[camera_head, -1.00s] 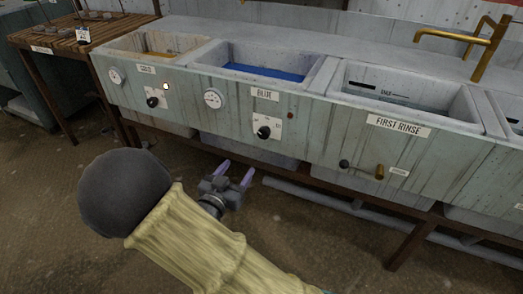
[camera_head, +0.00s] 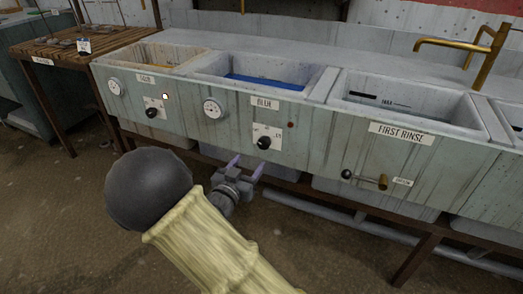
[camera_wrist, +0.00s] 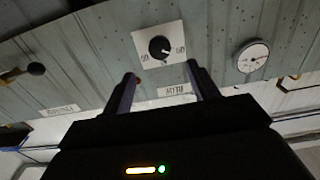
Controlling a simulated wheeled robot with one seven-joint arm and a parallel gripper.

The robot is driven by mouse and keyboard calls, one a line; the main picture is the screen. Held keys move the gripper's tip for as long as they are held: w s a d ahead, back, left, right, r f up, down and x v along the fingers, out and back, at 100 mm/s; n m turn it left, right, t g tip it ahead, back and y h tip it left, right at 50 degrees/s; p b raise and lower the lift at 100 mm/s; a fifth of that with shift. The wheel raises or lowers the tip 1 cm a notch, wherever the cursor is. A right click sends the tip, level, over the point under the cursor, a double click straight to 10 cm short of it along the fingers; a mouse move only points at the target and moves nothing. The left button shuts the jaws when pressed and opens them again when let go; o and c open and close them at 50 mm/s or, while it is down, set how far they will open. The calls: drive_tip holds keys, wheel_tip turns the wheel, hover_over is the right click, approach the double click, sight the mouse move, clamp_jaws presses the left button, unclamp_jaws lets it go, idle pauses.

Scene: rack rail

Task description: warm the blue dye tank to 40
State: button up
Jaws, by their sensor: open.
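The blue tank (camera_head: 318,86) holds blue dye (camera_head: 265,78) and has a BLUE label (camera_head: 265,103) on its front. Its black round knob (camera_head: 264,143) sits on a white scale plate; it also shows in the wrist view (camera_wrist: 160,47). A round dial gauge (camera_head: 211,109) is left of the knob; it also shows in the wrist view (camera_wrist: 252,56). Its reading is too small to tell. A small dark red lamp (camera_head: 291,125) is right of the plate. My gripper (camera_head: 246,166) is open and empty, just below and in front of the knob, apart from it.
The yellow tank (camera_head: 120,60) at left has its own gauge (camera_head: 115,87), knob (camera_head: 152,112) and a bright lamp (camera_head: 165,97). The first rinse basin (camera_head: 400,110) at right has a lever (camera_head: 372,181) sticking out of its front. A wooden rack table (camera_head: 35,45) stands far left.

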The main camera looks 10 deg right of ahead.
sight(262, 145)
drive_tip(key=b+x, duration=0.3)
drive_tip(key=x, duration=0.6)
drive_tip(key=shift+f, duration=0.1)
drive_tip(key=shift+w+d, duration=0.3)
drive_tip(key=shift+w, duration=0.15)
drive_tip(key=c, duration=1)
